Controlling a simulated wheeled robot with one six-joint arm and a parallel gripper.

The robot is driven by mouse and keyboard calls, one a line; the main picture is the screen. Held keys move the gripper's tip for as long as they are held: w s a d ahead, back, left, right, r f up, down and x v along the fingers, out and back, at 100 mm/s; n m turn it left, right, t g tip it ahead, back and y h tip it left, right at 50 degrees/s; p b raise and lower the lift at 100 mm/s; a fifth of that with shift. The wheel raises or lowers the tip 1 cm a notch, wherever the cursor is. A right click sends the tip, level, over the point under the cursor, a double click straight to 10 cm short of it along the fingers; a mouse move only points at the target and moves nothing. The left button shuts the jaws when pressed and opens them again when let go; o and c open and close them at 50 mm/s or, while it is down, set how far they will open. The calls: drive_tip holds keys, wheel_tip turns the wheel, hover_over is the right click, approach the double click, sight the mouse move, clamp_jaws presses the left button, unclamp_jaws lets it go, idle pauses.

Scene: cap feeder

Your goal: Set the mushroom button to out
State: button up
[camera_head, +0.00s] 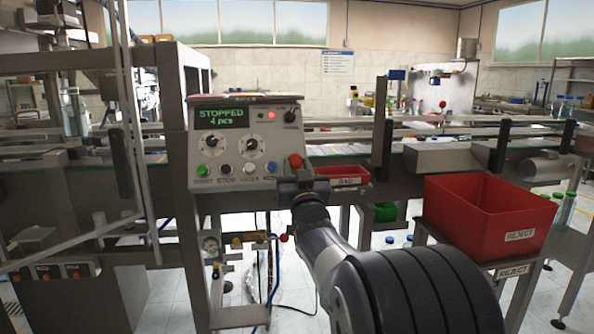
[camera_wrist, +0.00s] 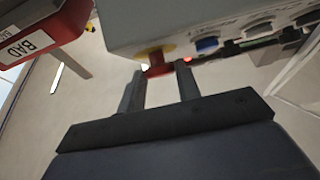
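The red mushroom button (camera_head: 296,161) sits at the lower right of the grey control panel (camera_head: 225,180). In the wrist view the red button (camera_wrist: 158,67) stands out from a yellow ring on the panel's underlit face. My gripper (camera_head: 301,178) is directly in front of and just below the button in the head view. In the wrist view my gripper (camera_wrist: 160,72) is open, one finger on each side of the red cap near the fingertips, with small gaps visible. The panel display (camera_head: 222,116) reads "STOPPED 4 pcs". Whether the button is in or out cannot be told.
Green, black, white and blue buttons line the panel's lower edge left of the mushroom button. A red BAD bin (camera_head: 343,177) is close on the right. A larger red REJECT bin (camera_head: 485,217) stands farther right. A conveyor runs behind.

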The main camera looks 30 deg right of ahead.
drive_tip(key=o, duration=0.5)
drive_tip(key=shift+s+r, duration=0.1)
drive_tip(key=shift+s, duration=0.05)
drive_tip(key=shift+c, duration=0.2)
drive_tip(key=v, duration=1.1)
drive_tip(key=x, duration=1.1)
drive_tip(key=shift+w, duration=0.2)
drive_tip(key=shift+w+d+f+p, duration=0.15)
drive_tip(key=shift+w+f+p, duration=0.2)
drive_tip(key=shift+p, duration=0.25)
